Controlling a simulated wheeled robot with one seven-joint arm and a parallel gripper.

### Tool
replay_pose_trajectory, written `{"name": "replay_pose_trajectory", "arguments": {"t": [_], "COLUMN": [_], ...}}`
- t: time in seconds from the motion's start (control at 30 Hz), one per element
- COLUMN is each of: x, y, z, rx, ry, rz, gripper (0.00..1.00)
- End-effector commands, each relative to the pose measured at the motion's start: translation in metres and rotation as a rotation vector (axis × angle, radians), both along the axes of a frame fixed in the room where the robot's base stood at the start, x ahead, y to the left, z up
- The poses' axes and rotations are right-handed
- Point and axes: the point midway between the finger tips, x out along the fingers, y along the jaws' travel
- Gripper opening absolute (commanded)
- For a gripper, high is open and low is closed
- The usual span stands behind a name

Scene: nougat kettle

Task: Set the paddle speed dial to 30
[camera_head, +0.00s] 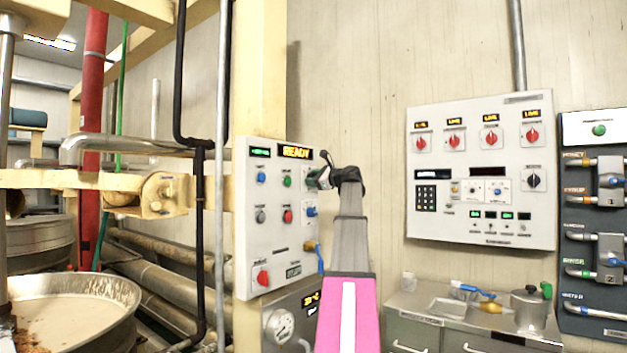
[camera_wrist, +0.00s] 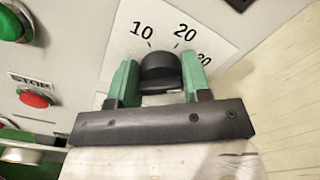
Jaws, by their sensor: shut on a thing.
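The paddle speed dial (camera_wrist: 160,68) is a black knob on a white scale plate (camera_wrist: 207,35) in the wrist view. The marks 10 and 20 show above it, and a partly cut mark that looks like 30 shows at the right. My gripper (camera_wrist: 157,85) has its green fingers on both sides of the knob and is shut on it. In the head view my gripper (camera_head: 318,179) is at the right edge of the left control panel (camera_head: 272,237), and it hides the dial. The knob's pointer is not clear.
A red STOP button (camera_wrist: 35,99) and a green button (camera_wrist: 14,24) sit left of the dial. A second panel (camera_head: 480,220) hangs on the wall at right.

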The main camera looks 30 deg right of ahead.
Motion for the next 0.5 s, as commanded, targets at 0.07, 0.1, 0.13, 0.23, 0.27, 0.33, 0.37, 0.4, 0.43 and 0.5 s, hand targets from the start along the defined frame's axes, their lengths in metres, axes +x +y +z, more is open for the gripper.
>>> {"name": "replay_pose_trajectory", "arguments": {"t": [0.07, 0.1, 0.13, 0.23, 0.27, 0.33, 0.37, 0.4, 0.43, 0.5], "x": [-0.0008, -0.0008, -0.0008, -0.0006, -0.0006, -0.0005, -0.0004, -0.0006, -0.0012, -0.0046], "y": [0.0000, 0.0000, 0.0001, 0.0002, 0.0001, 0.0001, 0.0001, 0.0000, -0.0002, -0.0015], "z": [-0.0015, -0.0015, -0.0015, -0.0011, -0.0010, -0.0008, -0.0007, -0.0007, -0.0006, -0.0007], "rx": [0.000, 0.000, 0.000, -0.001, -0.001, -0.001, -0.001, -0.001, -0.001, 0.000], "ry": [0.003, 0.003, 0.003, 0.002, 0.001, 0.001, 0.001, 0.001, 0.001, 0.001], "rz": [0.000, 0.000, 0.000, 0.000, 0.000, 0.000, 0.000, 0.000, 0.000, -0.001], "gripper": [0.21, 0.57, 0.67, 0.69, 0.69, 0.69, 0.69, 0.69, 0.69, 0.69]}}
